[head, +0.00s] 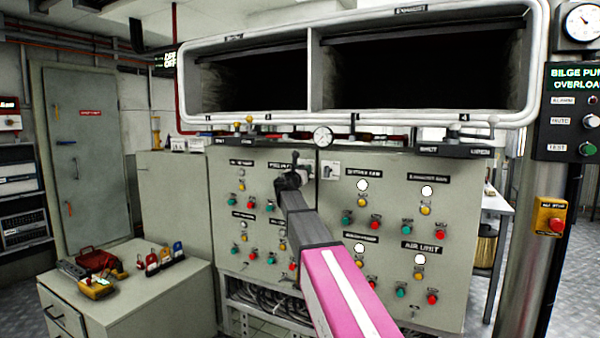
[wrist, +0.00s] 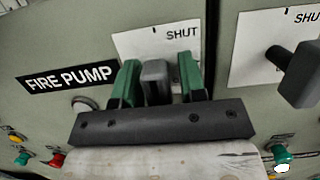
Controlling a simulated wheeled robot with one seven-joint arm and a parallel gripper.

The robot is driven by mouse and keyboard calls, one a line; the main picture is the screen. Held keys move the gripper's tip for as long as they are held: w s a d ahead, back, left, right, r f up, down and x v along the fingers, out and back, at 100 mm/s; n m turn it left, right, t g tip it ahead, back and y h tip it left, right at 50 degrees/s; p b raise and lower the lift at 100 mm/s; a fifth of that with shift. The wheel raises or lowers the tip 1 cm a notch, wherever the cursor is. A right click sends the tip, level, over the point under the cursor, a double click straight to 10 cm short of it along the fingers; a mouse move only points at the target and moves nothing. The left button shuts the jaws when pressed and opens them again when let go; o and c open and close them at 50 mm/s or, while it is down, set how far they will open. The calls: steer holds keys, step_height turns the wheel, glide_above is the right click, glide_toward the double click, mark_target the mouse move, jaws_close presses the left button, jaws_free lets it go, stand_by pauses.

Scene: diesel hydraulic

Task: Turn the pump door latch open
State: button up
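The grey pump door latch handle (wrist: 156,82) sits beside the black FIRE PUMP label (wrist: 68,78) in the wrist view, in front of a white plate marked SHUT (wrist: 158,42). My gripper (wrist: 158,82) has one green finger on each side of the handle.
A second dark latch handle (wrist: 299,75) stands out on the right door, close to my gripper. Buttons and lamps cover the cabinet (head: 235,165). A box-like duct (head: 365,125) overhangs above. A low cabinet with tools (head: 150,300) stands at left, and a post (head: 530,220) at right.

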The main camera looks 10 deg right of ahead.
steer(key=shift+x, duration=1)
steer(key=shift+w+a, duration=0.1)
steer(key=shift+w, duration=0.15)
steer(key=shift+s+a, duration=0.1)
steer(key=shift+s, duration=0.05)
steer(key=shift+v, duration=1.5)
steer(key=shift+s+r, duration=0.1)
steer(key=shift+s, duration=0.15)
jaws_close()
steer(key=shift+o, duration=1)
jaws_free()
steer(key=shift+s, duration=0.1)
steer(key=shift+s, duration=0.1)
